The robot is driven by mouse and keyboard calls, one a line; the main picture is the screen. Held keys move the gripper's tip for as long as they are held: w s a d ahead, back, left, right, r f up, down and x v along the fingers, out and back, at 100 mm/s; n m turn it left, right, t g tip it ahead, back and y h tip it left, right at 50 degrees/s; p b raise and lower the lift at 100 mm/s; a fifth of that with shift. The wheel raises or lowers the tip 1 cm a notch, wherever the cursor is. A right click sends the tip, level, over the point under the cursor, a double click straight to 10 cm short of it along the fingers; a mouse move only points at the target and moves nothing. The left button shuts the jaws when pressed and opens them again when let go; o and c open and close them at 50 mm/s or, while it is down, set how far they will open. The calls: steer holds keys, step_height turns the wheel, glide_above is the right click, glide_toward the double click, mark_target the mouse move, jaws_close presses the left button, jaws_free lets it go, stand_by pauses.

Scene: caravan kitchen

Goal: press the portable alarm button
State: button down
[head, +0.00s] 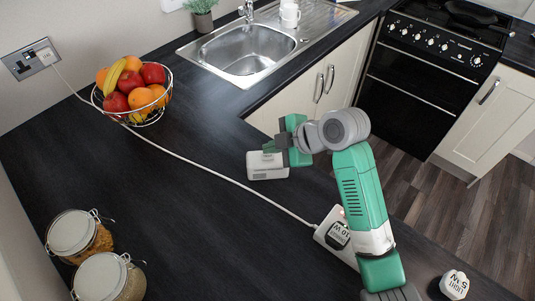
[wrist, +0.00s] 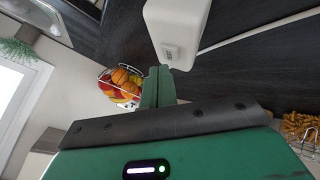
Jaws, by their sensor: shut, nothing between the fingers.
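The portable alarm (head: 267,170) is a white rounded box on the dark worktop, near the edge in front of the sink. In the wrist view the alarm (wrist: 176,22) fills the top middle, and a small pale button (wrist: 171,53) with tiny lettering shows on its face. My gripper (head: 268,147) is shut and empty, with its green fingertips right at the alarm's upper side in the head view. In the wrist view my gripper (wrist: 158,76) points up with its tips just below and left of the button. I cannot tell whether they touch the alarm.
A white extension block (head: 338,236) with a plug lies beneath my arm; its cable crosses the worktop to a wall socket (head: 30,60). A fruit basket (head: 133,95) stands at the back left, two jars (head: 108,280) at the front left.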

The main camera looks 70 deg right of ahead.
mark_target(272, 158)
stand_by(0.4)
steer(key=shift+f+b, duration=0.4)
steer(key=shift+f, duration=0.05)
steer(key=shift+f, duration=0.25)
steer(key=shift+r, duration=0.1)
steer(key=shift+r+p, duration=0.3)
steer(key=shift+r, duration=0.3)
step_height(272, 158, up, 6)
steer(key=p, duration=0.4)
stand_by(0.3)
